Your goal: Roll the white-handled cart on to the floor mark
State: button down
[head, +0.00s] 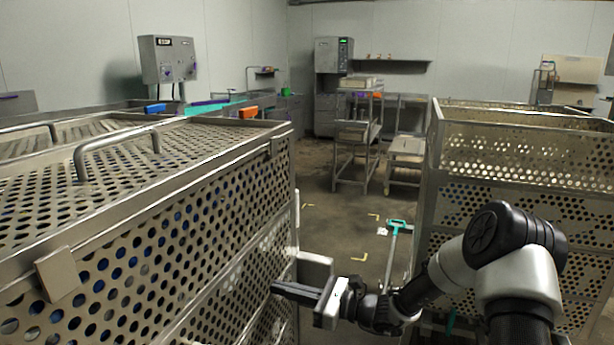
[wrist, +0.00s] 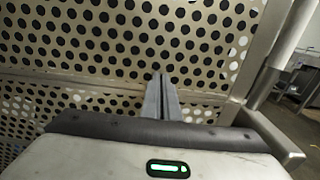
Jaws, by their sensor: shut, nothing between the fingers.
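A large perforated metal cart (head: 215,190) with a lidded top fills the left of the head view. Its perforated side also fills the wrist view (wrist: 120,40). A pale bracket (head: 314,266) juts from its near right corner; I cannot tell whether this is the white handle. In the wrist view the fingertips (wrist: 160,76) overlap the perforated wall; contact cannot be told.
A second perforated cart (head: 520,150) stands close on the right, behind my arm. A teal-headed tool (head: 398,224) lies or leans in the gap between the carts. A metal rack (head: 357,140) stands farther back. The floor around the yellow marks is mostly clear.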

jog(key=shift+x, duration=2.7)
jog(key=shift+a+r+b, duration=0.2)
jog(key=shift+a+b, duration=0.15)
jog(key=shift+a, duration=0.05)
jog(key=p+v, duration=0.2)
jog(key=v, duration=0.6)
jog(key=shift+d+f, duration=0.2)
